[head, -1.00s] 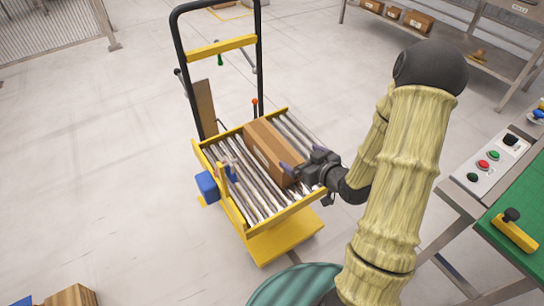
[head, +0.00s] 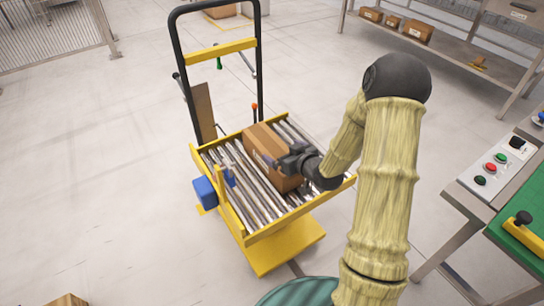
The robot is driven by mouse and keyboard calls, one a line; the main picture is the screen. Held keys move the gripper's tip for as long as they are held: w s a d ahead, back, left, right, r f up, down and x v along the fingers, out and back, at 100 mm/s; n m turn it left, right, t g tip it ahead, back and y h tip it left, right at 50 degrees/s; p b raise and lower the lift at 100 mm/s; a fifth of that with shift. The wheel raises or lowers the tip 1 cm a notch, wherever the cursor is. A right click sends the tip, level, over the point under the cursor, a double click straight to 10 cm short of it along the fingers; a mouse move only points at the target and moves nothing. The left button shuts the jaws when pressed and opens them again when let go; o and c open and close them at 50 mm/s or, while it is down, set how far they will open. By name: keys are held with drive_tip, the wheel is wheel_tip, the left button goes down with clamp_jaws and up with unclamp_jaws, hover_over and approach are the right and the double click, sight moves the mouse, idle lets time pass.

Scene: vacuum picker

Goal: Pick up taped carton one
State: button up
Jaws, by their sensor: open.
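A brown taped carton (head: 261,138) lies on the steel rollers of a yellow roller cart (head: 250,232), towards the right side of its bed. My gripper (head: 277,163) is at the carton's near right part, with its fingers pointing left across it. The gripper is open. It hides part of the carton's top and right side. Whether the fingers touch the carton, I cannot tell.
The cart has a black push handle (head: 172,48) at the back and a blue box (head: 205,191) on its left side. A bench with a button panel (head: 490,168) and green top stands at right. Shelves with cartons (head: 417,32) stand behind.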

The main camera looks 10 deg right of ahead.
sight(272, 146)
drive_tip(key=b+x, duration=0.2)
drive_tip(key=x, duration=0.3)
drive_tip(key=shift+a+f, duration=0.1)
drive_tip(key=shift+f, duration=0.15)
idle(0.3)
drive_tip(key=shift+r, duration=0.1)
drive_tip(key=c, duration=1.8)
